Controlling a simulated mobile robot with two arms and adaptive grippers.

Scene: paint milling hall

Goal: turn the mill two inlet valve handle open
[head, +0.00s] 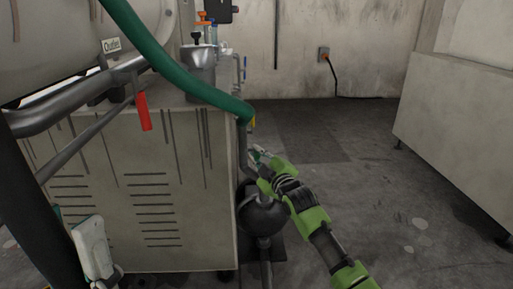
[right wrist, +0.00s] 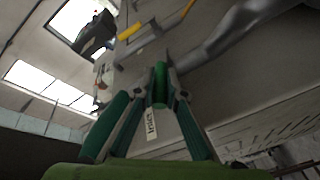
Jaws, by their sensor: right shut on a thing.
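My right gripper (head: 262,157) is at the far right side of the mill cabinet (head: 150,190). In the right wrist view its fingers (right wrist: 160,88) are closed around a green handle (right wrist: 160,75). A white label reading "Inlet" (right wrist: 151,125) shows between the fingers, close to the handle. Most of the handle and the valve behind it are hidden by the gripper, so how far it is turned cannot be told. What seems to be my left gripper (head: 95,248) is at the lower left, in front of the cabinet; its jaws cannot be made out.
A green hose (head: 165,62) runs down over the cabinet. A red lever (head: 143,111) hangs from a pipe near an "Outlet" label (head: 111,45). A dark round vessel (head: 262,215) is under my right gripper. Floor is free toward the pale cabinet (head: 460,115) at right.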

